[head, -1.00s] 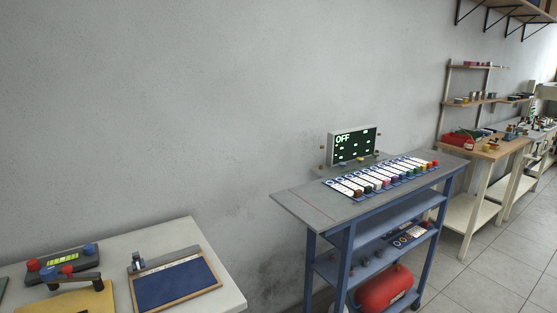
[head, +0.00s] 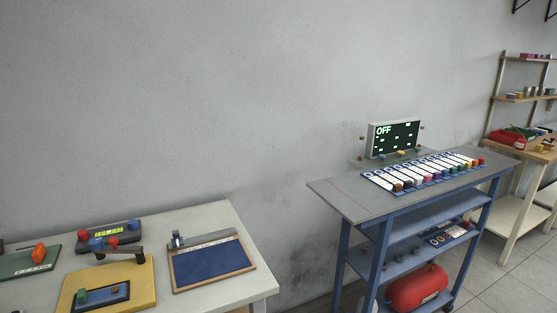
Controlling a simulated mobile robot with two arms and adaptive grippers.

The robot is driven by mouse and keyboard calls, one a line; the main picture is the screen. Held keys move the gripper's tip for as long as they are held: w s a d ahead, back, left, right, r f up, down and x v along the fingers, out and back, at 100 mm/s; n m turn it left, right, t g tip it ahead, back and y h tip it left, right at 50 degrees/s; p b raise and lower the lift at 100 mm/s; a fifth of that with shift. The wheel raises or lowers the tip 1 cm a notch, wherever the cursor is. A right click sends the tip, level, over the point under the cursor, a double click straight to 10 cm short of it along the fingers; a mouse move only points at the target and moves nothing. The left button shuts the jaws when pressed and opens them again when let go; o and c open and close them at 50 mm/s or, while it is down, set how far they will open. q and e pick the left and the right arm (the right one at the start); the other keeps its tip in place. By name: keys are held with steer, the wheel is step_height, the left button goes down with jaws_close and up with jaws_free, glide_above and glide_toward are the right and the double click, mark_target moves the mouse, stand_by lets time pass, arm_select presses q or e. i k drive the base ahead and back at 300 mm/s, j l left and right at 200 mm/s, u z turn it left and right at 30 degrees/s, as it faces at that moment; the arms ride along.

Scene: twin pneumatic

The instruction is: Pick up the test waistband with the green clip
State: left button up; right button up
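I cannot make out a waistband in the head view. A small green piece (head: 82,296) sits on a dark blue block on a yellow board (head: 140,274), on the white table at lower left. I cannot tell whether it is a clip. Neither of my grippers is in view.
The white table (head: 262,284) also holds a blue panel (head: 212,268), a box with red and blue knobs (head: 110,237) and a green board (head: 22,266). A blue cart (head: 345,200) with an "OFF" display (head: 393,138) stands right, above a red tank (head: 416,288). Floor is free at far right.

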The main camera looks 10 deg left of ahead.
mark_target(85, 301)
steer(key=u, duration=1.35)
steer(key=j, duration=0.3)
steer(key=i+j, duration=0.15)
steer(key=j+z, duration=0.5)
steer(key=j, duration=0.35)
steer(key=j+z, duration=0.45)
steer(key=j, duration=0.45)
